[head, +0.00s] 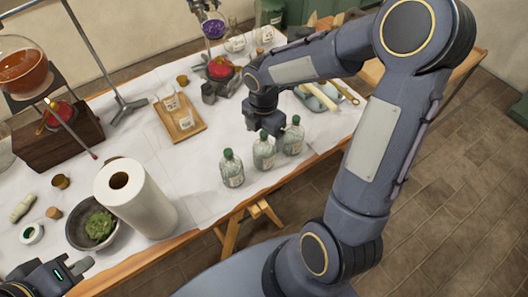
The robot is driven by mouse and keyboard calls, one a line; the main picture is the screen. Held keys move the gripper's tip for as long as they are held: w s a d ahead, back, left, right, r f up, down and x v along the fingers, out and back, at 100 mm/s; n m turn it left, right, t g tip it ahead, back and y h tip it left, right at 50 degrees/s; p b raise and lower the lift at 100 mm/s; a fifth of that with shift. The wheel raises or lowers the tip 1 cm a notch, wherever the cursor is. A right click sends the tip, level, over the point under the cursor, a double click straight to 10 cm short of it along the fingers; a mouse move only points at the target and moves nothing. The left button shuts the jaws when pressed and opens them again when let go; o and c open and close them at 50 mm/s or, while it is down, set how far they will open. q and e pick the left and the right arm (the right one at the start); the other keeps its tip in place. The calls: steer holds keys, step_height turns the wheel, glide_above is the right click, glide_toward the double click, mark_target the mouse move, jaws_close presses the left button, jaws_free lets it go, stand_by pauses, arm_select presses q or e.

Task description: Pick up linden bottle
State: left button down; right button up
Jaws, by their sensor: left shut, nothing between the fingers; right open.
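Three clear bottles with green caps and pale labels stand upright in a row near the table's front edge: a left bottle (232,170), a middle bottle (263,154) and a right bottle (293,138). The labels are too small to read, so I cannot tell which is the linden bottle. My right gripper (268,128) points down, open, just behind the middle and right bottles; its fingertips are partly hidden and I cannot tell if it touches one. My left gripper (82,268) is shut and empty at the lower left, by the table's front edge.
A paper towel roll (150,205) and a mortar with green herbs (78,235) stand left of the bottles. A wooden tray with small glasses (190,130) lies behind. A heated flask stand (222,72) and a tray (318,98) are farther back. Cloth around the left bottle is clear.

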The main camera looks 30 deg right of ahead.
mark_target(263, 143)
step_height(263, 143, down, 5)
steer(key=shift+w+r, duration=0.1)
steer(key=c, duration=1.7)
steer(key=shift+r, duration=0.1)
steer(key=shift+c, duration=0.2)
